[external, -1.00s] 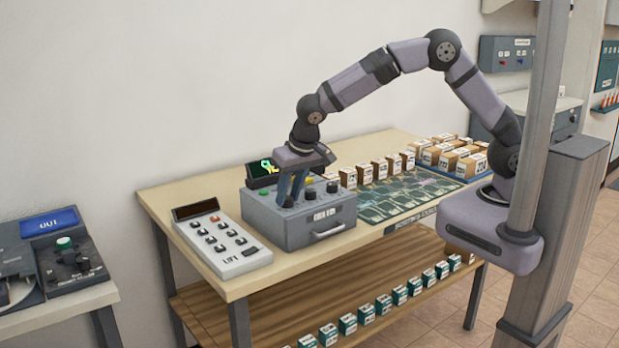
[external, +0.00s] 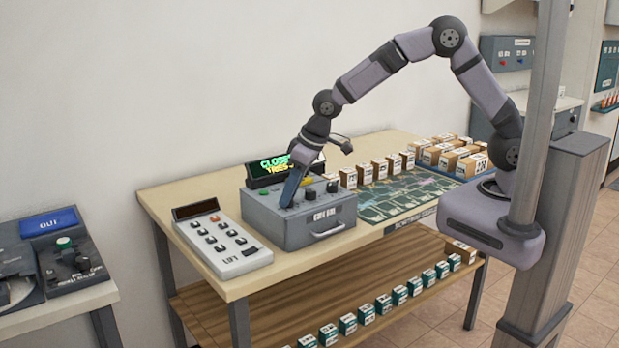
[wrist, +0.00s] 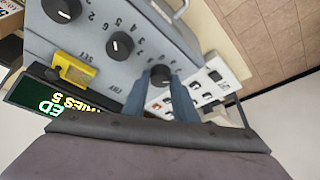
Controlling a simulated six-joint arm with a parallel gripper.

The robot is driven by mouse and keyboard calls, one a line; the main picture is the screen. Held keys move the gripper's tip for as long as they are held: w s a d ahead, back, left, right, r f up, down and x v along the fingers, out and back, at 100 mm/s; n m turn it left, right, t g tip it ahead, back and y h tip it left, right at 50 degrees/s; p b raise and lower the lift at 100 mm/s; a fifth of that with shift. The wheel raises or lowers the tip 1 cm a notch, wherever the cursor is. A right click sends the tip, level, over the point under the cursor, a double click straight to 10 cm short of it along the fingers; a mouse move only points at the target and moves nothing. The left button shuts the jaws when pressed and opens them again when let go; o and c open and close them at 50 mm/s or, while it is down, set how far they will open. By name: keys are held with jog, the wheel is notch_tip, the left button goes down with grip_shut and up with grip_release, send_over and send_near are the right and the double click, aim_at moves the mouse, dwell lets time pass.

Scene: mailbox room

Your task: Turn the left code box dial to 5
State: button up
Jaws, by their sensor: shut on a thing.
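The grey code box (external: 280,232) sits on the table, with its dials on the top. My gripper (external: 287,202) points down at the left end of the box and is shut on the left dial. In the wrist view my gripper (wrist: 160,88) has one blue finger on each side of the left dial (wrist: 160,72), a dark round knob; its pointer cannot be read. The middle dial (wrist: 120,43) has a white pointer mark, and the right dial (wrist: 62,9) is beyond it. Both are free. Numbers are printed around the dials.
A display (external: 268,169) behind the box reads "CLOSED" and "TRIES 5". The LIFT keypad (external: 222,237) stands left of the box, and boxes (external: 380,168) and a green mat (external: 385,197) lie right.

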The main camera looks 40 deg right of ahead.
jog(key=n+y, duration=0.1)
jog(key=n, duration=0.2)
jog(key=shift+w+d+f+g+b, duration=0.1)
jog(key=shift+w+g+b, duration=0.05)
jog(key=shift+g+b, duration=0.25)
jog(key=n+g+b, duration=0.1)
jog(key=n+b, duration=0.1)
jog(key=n, duration=0.1)
jog(key=shift+w+f+y, duration=0.1)
jog(key=shift+y, duration=0.2)
jog(key=n+g+b, duration=0.1)
jog(key=n+b, duration=0.1)
jog(key=shift+w+n, duration=0.1)
jog(key=shift+n, duration=0.3)
jog(key=n, duration=0.1)
jog(key=n+g+b, duration=0.1)
jog(key=n, duration=0.1)
jog(key=shift+r+n, duration=0.2)
jog(key=shift+n, duration=0.1)
jog(key=n+g+p, duration=0.1)
jog(key=n, duration=0.3)
jog(key=shift+w+g, duration=0.15)
jog(key=shift+g, duration=0.25)
jog(key=shift+n, duration=0.3)
jog(key=o, duration=1)
jog(key=shift+o, duration=0.2)
jog(key=shift+r, duration=0.1)
